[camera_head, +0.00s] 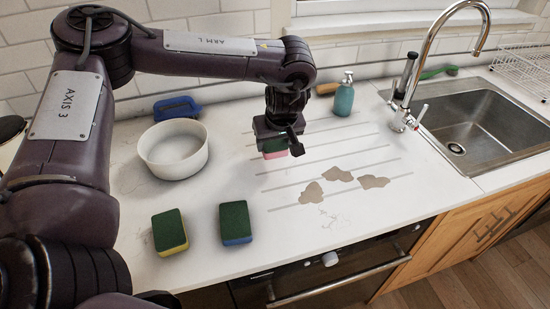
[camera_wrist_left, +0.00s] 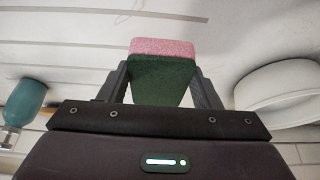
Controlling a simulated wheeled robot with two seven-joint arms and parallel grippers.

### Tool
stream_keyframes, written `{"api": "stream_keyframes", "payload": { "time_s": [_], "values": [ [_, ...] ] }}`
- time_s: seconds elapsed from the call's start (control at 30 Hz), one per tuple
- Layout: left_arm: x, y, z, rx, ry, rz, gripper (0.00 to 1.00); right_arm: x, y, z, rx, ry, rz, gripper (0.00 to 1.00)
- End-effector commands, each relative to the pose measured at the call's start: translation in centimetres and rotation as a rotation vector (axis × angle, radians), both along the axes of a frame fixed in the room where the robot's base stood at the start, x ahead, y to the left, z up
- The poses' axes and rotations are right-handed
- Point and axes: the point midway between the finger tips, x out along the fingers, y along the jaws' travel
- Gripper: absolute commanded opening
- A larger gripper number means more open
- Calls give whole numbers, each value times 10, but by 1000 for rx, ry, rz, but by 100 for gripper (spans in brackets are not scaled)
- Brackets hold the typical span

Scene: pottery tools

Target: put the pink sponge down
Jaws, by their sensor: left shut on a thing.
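The pink sponge (camera_head: 275,150) has a pink layer and a dark green layer. My left gripper (camera_head: 285,142) is shut on it, over the grooved drainboard, to the right of the white bowl. In the left wrist view, the sponge (camera_wrist_left: 162,68) sits between the two fingers of the left gripper (camera_wrist_left: 163,85), its green face toward the camera and its pink layer at the far end. I cannot tell whether the sponge touches the counter. My right gripper is not in view.
A white bowl (camera_head: 173,162) and a blue brush (camera_head: 176,108) are to the left. Green-yellow (camera_head: 170,232) and green-blue (camera_head: 235,222) sponges lie at the front. Brown stains (camera_head: 340,174) mark the drainboard. A teal soap bottle (camera_head: 344,98) and sink (camera_head: 470,125) are right.

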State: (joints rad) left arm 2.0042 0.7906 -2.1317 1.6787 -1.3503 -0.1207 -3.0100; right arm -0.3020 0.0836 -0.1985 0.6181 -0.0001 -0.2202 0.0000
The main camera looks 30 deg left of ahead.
Motion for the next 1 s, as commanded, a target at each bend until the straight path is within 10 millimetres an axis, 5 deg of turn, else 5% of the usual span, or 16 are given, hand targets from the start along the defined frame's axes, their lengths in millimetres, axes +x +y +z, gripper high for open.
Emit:
{"api": "stream_keyframes", "payload": {
  "time_s": [0.47,0.87,0.9,1.0],
  "values": [
    [0,-1,-50,0,2,-1,37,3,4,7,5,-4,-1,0],
    [0,0,-57,0,-1,-1,37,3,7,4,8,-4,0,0],
    [0,-1,-55,0,-2,-2,63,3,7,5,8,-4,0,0],
    [0,-1,-55,0,-1,-1,76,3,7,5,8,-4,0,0]
  ]
}}
